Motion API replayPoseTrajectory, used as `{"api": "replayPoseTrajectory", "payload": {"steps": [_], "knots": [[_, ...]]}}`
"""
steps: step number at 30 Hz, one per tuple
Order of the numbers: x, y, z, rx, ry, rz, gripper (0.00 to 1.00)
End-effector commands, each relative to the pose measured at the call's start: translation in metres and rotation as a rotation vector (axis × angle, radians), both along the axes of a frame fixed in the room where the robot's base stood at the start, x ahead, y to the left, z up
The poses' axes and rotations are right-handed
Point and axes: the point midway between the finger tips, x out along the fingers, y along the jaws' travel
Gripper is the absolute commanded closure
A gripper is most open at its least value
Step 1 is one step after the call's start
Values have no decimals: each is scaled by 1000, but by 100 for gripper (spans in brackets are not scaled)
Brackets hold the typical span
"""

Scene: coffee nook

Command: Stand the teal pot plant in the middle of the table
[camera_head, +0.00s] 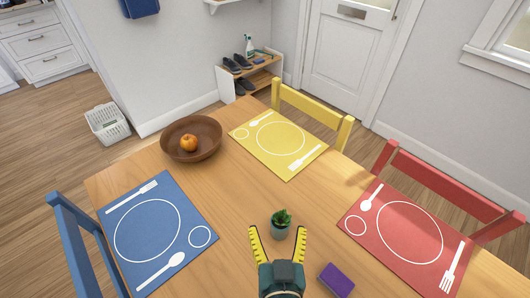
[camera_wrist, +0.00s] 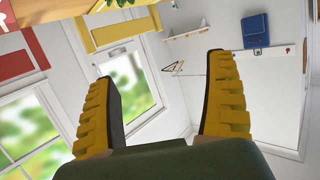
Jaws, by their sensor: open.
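The teal pot plant (camera_head: 280,224), a small pot with green leaves, stands upright on the wooden table (camera_head: 225,200), between the blue and red mats. My gripper (camera_head: 278,230) is open and empty, coming from the bottom of the head view. Its yellow fingertips appear on either side of the pot in that picture, but whether they are level with it is unclear. In the wrist view, my gripper (camera_wrist: 168,90) has its two fingers wide apart with nothing between them. A bit of green shows at that view's top edge, perhaps the plant's leaves.
A purple-blue block (camera_head: 336,280) lies right of my gripper. A wooden bowl (camera_head: 191,137) with an orange fruit (camera_head: 188,143) stands at the far left. Blue (camera_head: 147,232), yellow (camera_head: 278,139) and red (camera_head: 403,232) mats lie along the edges.

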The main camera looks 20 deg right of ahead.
Motion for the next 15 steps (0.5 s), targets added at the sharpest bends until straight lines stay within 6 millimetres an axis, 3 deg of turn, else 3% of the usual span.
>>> {"api": "replayPoseTrajectory", "payload": {"steps": [1, 3, 6, 9, 12, 15], "knots": [[14, 2, 51, 2, -101, 23, 14], [25, 8, 116, -10, -222, 70, 14], [23, 19, 202, -49, -385, 144, 14], [11, 30, 266, -103, -516, 203, 14], [-1, 37, 300, -142, -588, 238, 14], [-5, 39, 311, -157, -610, 249, 14]]}}
